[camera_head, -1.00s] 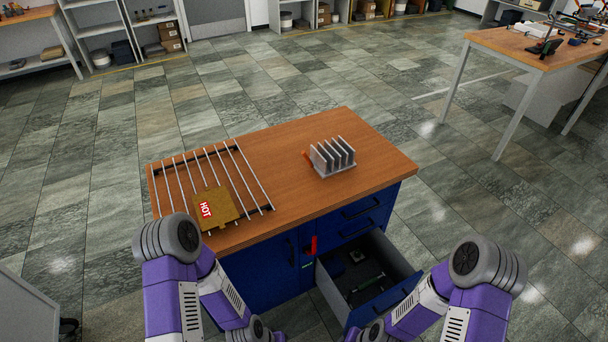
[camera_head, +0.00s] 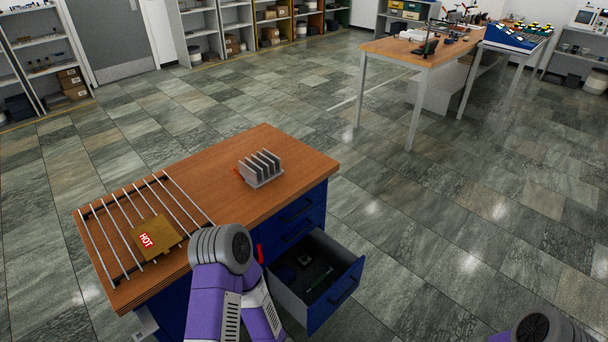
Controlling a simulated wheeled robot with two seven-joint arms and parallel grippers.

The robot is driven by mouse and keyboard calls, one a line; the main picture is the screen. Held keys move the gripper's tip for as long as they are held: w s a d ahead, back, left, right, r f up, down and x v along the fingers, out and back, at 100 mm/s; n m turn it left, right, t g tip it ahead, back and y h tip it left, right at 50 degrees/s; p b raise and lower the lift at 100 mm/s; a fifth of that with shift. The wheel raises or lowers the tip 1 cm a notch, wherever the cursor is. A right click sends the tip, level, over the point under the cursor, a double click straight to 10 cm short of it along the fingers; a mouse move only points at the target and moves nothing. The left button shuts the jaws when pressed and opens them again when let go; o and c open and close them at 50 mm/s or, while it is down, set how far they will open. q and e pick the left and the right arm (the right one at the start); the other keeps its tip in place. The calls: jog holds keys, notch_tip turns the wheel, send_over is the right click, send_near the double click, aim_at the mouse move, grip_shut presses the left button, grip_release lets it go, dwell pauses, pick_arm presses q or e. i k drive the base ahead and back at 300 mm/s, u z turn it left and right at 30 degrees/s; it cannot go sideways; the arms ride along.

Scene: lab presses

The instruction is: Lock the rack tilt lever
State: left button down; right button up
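A grey finned rack (camera_head: 262,168) stands on the wooden bench top (camera_head: 215,190). A small orange-red piece (camera_head: 237,172) sits at its left side and looks like a lever, but it is too small to tell its position. A red handle (camera_head: 260,253) shows on the blue cabinet front beside the open drawer, partly behind my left arm. My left arm rises in front of the cabinet, and my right arm shows only at the bottom right corner. Neither gripper is in view.
A wire rack of metal rods (camera_head: 112,232) lies on the bench's left, with a brown block marked HOT (camera_head: 156,238) on it. An open drawer (camera_head: 318,275) juts from the blue cabinet. Clear tiled floor lies right of the bench. A cluttered table (camera_head: 392,50) stands behind.

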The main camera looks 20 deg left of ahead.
aim_at(233, 168)
jog(key=z, duration=0.8)
jog(key=i, duration=1.15)
jog(key=u, duration=0.4)
